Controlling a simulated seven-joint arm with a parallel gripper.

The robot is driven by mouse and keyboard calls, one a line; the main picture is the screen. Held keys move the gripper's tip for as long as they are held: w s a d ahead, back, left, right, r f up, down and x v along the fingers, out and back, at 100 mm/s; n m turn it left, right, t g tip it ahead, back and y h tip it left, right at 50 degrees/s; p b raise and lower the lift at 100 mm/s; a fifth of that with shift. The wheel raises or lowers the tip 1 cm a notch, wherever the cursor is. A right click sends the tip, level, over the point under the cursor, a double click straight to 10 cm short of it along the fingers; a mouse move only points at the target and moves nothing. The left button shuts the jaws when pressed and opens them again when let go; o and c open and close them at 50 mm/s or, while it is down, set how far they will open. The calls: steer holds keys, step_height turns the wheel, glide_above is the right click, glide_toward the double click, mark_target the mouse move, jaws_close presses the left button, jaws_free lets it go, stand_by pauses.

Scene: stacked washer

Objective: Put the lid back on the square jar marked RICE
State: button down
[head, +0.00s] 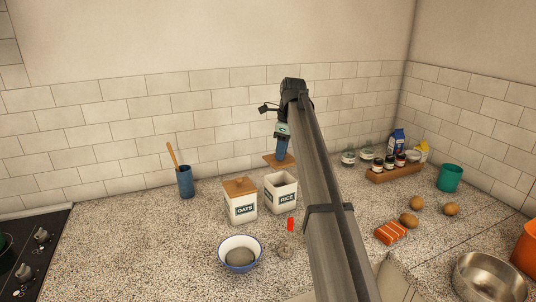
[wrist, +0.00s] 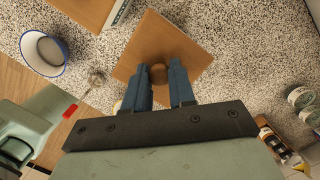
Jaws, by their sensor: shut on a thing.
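The square white jar marked RICE (head: 281,194) stands on the speckled counter with its top open. A square wooden lid (head: 284,162) shows just behind and above the jar in the head view, clear of its rim. My gripper (head: 282,150) points down and is shut on the lid's round knob. In the wrist view the blue fingers of my gripper (wrist: 159,75) hold the wooden knob, and the lid (wrist: 165,40) looks turned relative to the picture. The lid's height above the counter is hard to tell. The RICE jar is not clearly visible in the wrist view.
A lidded OATS jar (head: 240,203) stands close left of the RICE jar. A blue-rimmed bowl (head: 239,245) and a small red-handled utensil (head: 290,225) lie in front. A blue utensil holder (head: 185,182) is further left; a wooden tray of small jars (head: 393,172) is right.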

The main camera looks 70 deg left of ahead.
steer(key=shift+w+f, duration=0.1)
steer(key=shift+f, duration=3.1)
steer(key=shift+f, duration=0.15)
steer(key=shift+c, duration=1.9)
jaws_free()
steer(key=shift+r, duration=3.55)
jaws_close()
